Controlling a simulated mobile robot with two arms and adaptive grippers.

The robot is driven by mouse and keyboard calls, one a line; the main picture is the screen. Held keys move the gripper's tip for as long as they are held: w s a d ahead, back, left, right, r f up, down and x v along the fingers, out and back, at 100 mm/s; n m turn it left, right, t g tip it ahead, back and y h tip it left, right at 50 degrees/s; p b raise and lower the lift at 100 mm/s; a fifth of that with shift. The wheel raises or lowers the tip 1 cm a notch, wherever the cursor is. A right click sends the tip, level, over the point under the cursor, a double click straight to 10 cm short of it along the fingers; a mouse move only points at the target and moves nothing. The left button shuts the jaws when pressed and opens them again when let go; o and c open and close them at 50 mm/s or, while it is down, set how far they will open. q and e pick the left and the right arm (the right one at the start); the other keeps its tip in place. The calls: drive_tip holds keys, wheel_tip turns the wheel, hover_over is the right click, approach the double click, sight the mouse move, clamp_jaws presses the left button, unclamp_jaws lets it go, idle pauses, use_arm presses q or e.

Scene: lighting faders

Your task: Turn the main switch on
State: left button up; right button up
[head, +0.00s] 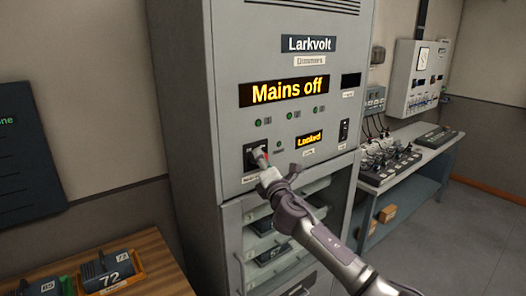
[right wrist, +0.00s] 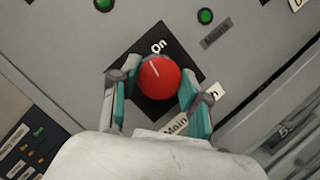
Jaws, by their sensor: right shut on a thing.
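The main switch (head: 257,155) is a rotary knob on a black plate on the front of the grey Larkvolt cabinet. In the right wrist view its round red knob (right wrist: 160,80) has a short white mark pointing up and slightly left, near the word "On". My right gripper (head: 265,168) has its fingers on both sides of the knob and is shut on it. The fingers and palm hide part of the plate and its labels. The amber display (head: 284,91) above reads "Mains off". My left gripper is not in view.
A smaller display (head: 309,139) reads "Locked". Green lamps (head: 258,122) line the panel. Glass-fronted shelves (head: 270,243) lie below the switch. A wooden table (head: 150,262) with numbered units stands at lower left; a bench (head: 433,160) with equipment stands at right.

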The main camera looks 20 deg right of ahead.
drive_tip(key=shift+r+m+g+h+p, duration=0.1)
drive_tip(key=shift+m+g+h+p, duration=0.4)
drive_tip(key=shift+m+p, duration=1.15)
drive_tip(key=shift+r+m+g+h+p, duration=0.15)
drive_tip(key=shift+m+g+p, duration=0.55)
drive_tip(key=shift+m+p, duration=0.95)
drive_tip(key=shift+f, duration=0.15)
drive_tip(key=shift+m, duration=0.3)
drive_tip(key=o, duration=1.2)
drive_tip(key=shift+c, duration=0.2)
drive_tip(key=shift+s, duration=0.1)
drive_tip(key=s, duration=1.2)
drive_tip(key=shift+a, duration=0.25)
drive_tip(key=shift+w+f, duration=0.1)
